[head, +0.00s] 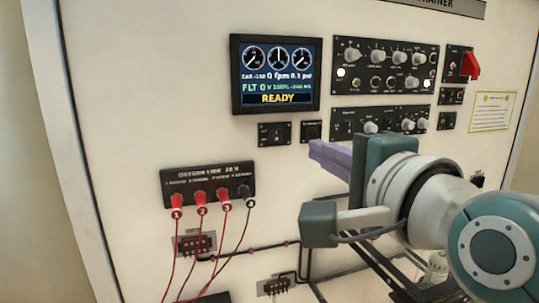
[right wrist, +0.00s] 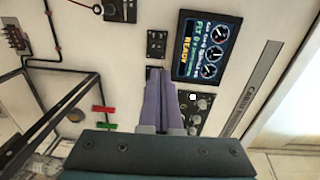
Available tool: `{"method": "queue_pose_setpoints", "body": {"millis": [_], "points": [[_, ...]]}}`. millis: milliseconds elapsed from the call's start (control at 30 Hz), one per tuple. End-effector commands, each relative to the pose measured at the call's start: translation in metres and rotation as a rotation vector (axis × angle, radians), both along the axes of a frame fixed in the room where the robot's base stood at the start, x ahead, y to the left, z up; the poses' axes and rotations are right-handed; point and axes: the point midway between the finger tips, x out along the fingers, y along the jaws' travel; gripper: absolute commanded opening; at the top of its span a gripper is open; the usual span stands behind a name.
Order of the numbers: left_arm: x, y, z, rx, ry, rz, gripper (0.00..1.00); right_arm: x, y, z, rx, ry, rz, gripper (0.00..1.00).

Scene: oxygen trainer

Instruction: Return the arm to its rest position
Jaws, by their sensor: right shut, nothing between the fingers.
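My right arm comes in from the right in the head view. Its gripper (head: 330,158), with purple fingers, points left in front of the white trainer panel (head: 130,120), below the lower knob panel. In the right wrist view the right gripper (right wrist: 162,75) shows two purple fingers together, with nothing between them. Their tips lie near a small black switch plate in that picture; I cannot tell whether they touch the panel. My left gripper does not show in either view.
The screen (head: 276,75) reads READY. Knob panels (head: 345,83) and a red switch cover (head: 470,66) sit at upper right. Red plugs and cables hang from the oxygen link box (head: 207,180) at left. A dark frame (right wrist: 45,120) stands below the panel.

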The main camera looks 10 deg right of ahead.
Motion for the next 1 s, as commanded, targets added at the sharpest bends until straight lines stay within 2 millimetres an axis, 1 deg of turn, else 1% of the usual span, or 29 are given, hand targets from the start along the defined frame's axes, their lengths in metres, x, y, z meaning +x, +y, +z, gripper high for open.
{"method": "queue_pose_setpoints", "body": {"millis": [267, 367, 467, 500, 567, 600, 667, 700, 800, 900, 1000], "points": [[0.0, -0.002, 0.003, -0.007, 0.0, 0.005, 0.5, -0.001, 0.0, -0.001, -0.017, 0.01, 0.004, 0.0], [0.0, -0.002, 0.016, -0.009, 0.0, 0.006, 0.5, -0.016, 0.001, -0.01, -0.159, 0.094, 0.037, 0.0], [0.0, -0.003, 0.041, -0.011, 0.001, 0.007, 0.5, -0.054, 0.001, -0.033, -0.463, 0.274, 0.147, 0.0], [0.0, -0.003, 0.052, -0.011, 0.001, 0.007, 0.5, -0.076, 0.0, -0.044, -0.611, 0.357, 0.219, 0.0], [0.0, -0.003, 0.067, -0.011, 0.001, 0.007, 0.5, -0.114, -0.004, -0.058, -0.829, 0.478, 0.354, 0.0], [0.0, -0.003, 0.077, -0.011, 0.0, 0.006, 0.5, -0.141, -0.007, -0.066, -0.963, 0.551, 0.455, 0.0], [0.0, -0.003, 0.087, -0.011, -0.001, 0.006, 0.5, -0.179, -0.012, -0.073, -1.129, 0.638, 0.61, 0.0], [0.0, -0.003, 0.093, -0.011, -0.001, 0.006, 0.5, -0.201, -0.016, -0.075, -1.218, 0.682, 0.707, 0.0], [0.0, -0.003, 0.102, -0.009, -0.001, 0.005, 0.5, -0.244, -0.023, -0.078, -1.368, 0.752, 0.909, 0.0], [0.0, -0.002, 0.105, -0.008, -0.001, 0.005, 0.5, -0.267, -0.028, -0.078, -1.438, 0.783, 1.025, 0.0], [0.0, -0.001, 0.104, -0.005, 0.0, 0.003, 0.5, -0.275, -0.029, -0.08, -1.459, 0.791, 1.064, 0.0]]}}
